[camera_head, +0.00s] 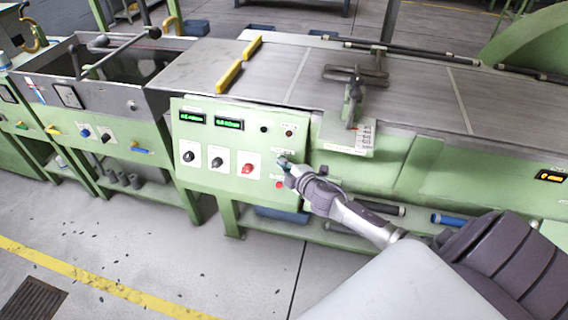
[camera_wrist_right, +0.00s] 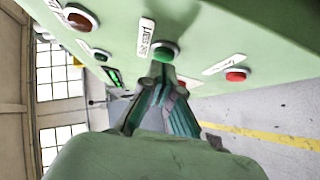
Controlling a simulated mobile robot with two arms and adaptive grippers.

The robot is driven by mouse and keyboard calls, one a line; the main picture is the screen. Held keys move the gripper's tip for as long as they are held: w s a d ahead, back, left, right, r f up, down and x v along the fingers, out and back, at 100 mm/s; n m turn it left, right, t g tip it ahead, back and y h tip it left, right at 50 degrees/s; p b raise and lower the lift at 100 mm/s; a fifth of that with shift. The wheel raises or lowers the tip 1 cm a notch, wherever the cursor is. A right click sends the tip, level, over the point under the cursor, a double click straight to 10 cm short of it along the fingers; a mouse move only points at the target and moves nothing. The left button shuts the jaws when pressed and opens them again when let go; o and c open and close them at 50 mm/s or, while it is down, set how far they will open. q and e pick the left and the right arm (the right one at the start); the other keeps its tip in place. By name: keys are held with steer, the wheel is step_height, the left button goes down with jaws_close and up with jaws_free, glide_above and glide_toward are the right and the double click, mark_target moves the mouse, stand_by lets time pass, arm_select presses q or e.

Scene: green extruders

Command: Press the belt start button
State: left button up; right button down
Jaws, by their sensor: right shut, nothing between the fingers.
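The green control panel (camera_head: 215,172) faces me in the head view, with displays, knobs and buttons. My right gripper (camera_head: 284,163) is shut and empty, its tips at the panel's right part. In the right wrist view a green button (camera_wrist_right: 163,48) sits right at the tips of my right gripper (camera_wrist_right: 164,72); I cannot tell whether they touch or press it. In the head view the gripper covers that button. A red button (camera_wrist_right: 236,76) is beside it, and shows below the gripper in the head view (camera_head: 280,185). My left gripper is not in view.
The grey conveyor belt (camera_head: 420,92) runs behind the panel, with yellow guides (camera_head: 229,77) and a metal bracket (camera_head: 354,95) over it. A red knob (camera_head: 247,169) is left of my gripper.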

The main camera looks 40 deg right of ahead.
steer(key=shift+w+d+f, duration=0.15)
steer(key=shift+w+d, duration=0.05)
steer(key=shift+d, duration=0.05)
